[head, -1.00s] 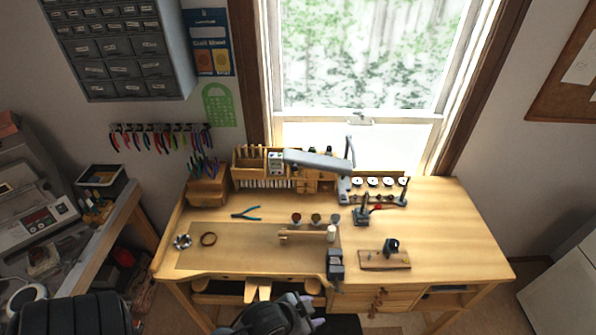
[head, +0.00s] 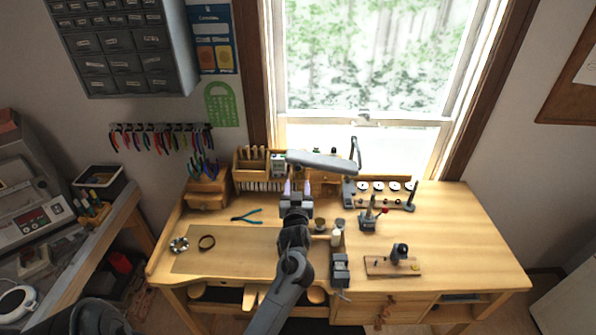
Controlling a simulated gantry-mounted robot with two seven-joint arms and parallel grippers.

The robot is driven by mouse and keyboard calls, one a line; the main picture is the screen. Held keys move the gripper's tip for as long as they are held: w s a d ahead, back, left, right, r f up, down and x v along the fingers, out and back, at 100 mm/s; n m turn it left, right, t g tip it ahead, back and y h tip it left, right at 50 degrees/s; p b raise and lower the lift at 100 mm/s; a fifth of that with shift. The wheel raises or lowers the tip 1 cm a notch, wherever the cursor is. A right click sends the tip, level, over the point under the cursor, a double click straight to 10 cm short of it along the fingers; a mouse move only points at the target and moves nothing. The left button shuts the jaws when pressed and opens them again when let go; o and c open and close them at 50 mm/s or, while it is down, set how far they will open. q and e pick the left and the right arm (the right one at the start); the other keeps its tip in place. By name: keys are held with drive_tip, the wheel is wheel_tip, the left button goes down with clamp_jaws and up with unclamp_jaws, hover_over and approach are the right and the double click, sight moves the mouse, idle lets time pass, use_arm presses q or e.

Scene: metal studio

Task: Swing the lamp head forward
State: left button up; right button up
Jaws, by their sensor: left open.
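The lamp has a long grey head (head: 323,160) that reaches left over the back of the wooden workbench. Its bent grey arm (head: 355,153) rises at the head's right end from the base (head: 348,193). My left gripper (head: 297,188) is over the middle of the bench, its two pale purple fingertips pointing to the back, just below the lamp head in the picture. It is open, with nothing seen between the fingers. I cannot tell if the fingers touch the head. My right gripper is not in view.
The workbench (head: 470,235) has free room at its right. A wooden tool rack (head: 250,170) stands behind. A vise (head: 341,270), a tool stand (head: 368,218) and a small wooden block with a clamp (head: 390,266) stand right of my arm. Blue pliers (head: 247,215) lie left.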

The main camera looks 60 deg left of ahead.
sight(298, 169)
use_arm(q)
drive_tip(key=p+x, duration=0.2)
drive_tip(key=x, duration=0.6)
drive_tip(key=shift+w+a, duration=0.25)
drive_tip(key=shift+a, duration=0.05)
clamp_jaws()
